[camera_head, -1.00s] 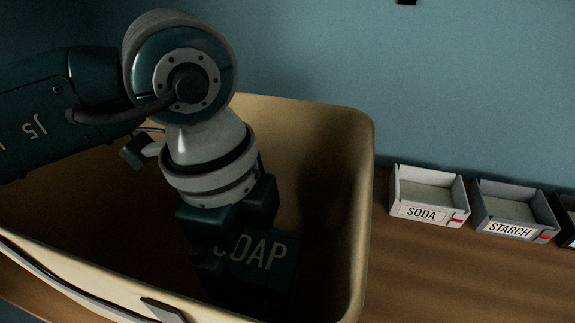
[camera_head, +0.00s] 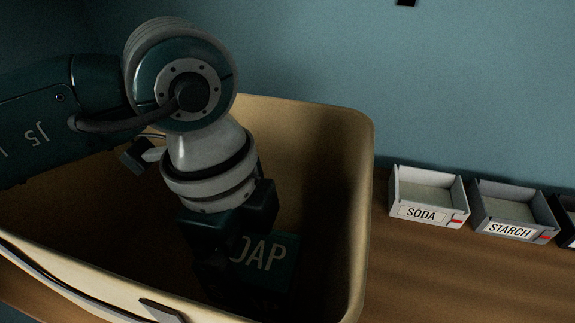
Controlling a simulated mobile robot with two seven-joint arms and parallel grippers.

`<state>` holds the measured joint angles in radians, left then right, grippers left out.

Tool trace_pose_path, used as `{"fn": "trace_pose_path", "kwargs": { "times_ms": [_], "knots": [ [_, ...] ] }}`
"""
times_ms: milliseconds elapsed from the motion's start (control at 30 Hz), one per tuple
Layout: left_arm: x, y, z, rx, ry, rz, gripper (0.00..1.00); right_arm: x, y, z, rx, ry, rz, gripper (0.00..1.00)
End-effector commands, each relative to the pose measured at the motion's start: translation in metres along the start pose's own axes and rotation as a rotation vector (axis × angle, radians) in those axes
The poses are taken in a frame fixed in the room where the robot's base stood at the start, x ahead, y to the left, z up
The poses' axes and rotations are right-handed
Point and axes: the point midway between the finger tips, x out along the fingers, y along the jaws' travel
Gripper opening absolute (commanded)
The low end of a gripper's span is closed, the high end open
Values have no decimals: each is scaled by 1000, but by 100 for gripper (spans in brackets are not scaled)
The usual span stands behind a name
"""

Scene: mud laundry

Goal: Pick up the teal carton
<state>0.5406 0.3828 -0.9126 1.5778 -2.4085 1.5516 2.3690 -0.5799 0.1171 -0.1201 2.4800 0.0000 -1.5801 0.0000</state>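The teal carton (camera_head: 277,262), marked SOAP with its first letter covered, lies inside a deep tan bin (camera_head: 362,200). My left gripper (camera_head: 215,285) reaches down into the bin at the carton's left side, and its dark fingers overlap the carton's left part. The fingertips are in deep shadow, so I cannot tell whether they are open or shut, or whether they touch the carton. My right gripper is not in view.
The bin's walls stand close around my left gripper. To the right on the wooden surface (camera_head: 440,275) are a SODA tray (camera_head: 428,213), a STARCH tray (camera_head: 510,229) and part of another tray at the edge. A blue wall stands behind.

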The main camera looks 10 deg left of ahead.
Motion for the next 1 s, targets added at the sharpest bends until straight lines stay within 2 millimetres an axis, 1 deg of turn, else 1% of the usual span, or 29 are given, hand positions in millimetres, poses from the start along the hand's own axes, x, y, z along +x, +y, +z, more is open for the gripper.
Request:
{"fn": "trace_pose_path", "kwargs": {
  "times_ms": [33, 67, 600, 633, 1000],
  "knots": [
    [0, 0, 0, 0, 0, 0, 66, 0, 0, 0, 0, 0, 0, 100],
    [0, 0, 0, 0, 0, 0, 63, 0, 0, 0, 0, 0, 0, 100],
    [0, 0, 0, 0, 0, 0, 2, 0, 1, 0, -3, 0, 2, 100],
    [0, 0, 0, 0, 0, 0, 0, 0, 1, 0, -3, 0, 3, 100],
    [-4, -1, -1, 1, 2, -2, 0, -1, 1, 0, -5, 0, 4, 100]
  ]
}}
